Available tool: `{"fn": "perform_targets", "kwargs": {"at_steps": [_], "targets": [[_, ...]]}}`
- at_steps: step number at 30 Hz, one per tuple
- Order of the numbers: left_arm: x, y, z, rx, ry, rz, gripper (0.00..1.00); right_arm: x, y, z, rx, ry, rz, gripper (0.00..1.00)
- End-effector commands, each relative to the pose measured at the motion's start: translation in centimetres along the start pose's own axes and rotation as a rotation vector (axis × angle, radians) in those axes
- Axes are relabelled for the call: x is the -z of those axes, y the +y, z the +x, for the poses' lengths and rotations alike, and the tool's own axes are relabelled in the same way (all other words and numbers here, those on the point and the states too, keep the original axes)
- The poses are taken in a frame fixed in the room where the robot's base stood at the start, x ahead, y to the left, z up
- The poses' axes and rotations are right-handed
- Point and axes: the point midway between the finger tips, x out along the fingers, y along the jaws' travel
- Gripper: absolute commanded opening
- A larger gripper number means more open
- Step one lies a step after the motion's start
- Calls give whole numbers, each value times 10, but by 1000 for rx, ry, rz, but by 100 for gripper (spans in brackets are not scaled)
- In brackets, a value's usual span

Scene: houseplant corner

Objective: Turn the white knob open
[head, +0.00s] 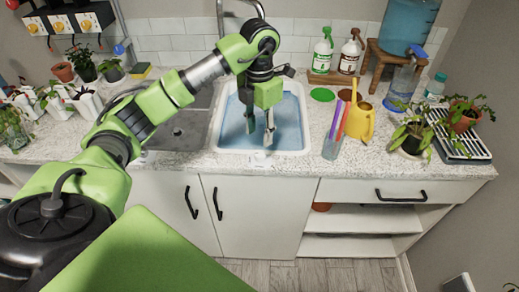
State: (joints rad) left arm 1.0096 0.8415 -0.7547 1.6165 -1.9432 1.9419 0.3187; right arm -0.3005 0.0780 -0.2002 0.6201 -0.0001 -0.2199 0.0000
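I cannot make out a white knob for certain. Three wall units with pale fronts and small yellow-orange dials (60,24) hang at the upper left. A small white piece (262,155) shows at the front rim of the sink (295,125), too small to identify. My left gripper (260,129) points down over the blue-looking basin of the sink, with its two fingers apart and nothing visible between them. My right gripper is not in view.
Right of the sink stand a yellow watering can (360,122), a clear cup with colored sticks (332,146), spray bottles (322,50) and a blue water container (409,25) on a wooden stand. Potted plants (411,137) stand at both ends of the speckled counter (220,163).

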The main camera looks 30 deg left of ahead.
Motion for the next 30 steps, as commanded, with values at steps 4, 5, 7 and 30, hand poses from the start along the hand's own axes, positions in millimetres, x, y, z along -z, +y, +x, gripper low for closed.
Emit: {"fn": "perform_targets", "kwargs": {"at_steps": [4, 5, 7, 30], "targets": [[1, -1, 32, 2, 5, 1, 38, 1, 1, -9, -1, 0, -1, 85], [1, -1, 37, 3, 5, 1, 38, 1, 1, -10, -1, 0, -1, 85], [1, -1, 50, 2, 4, 1, 38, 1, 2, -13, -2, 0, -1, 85], [0, -1, 80, 1, -2, 2, 0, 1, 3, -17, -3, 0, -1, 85]]}}
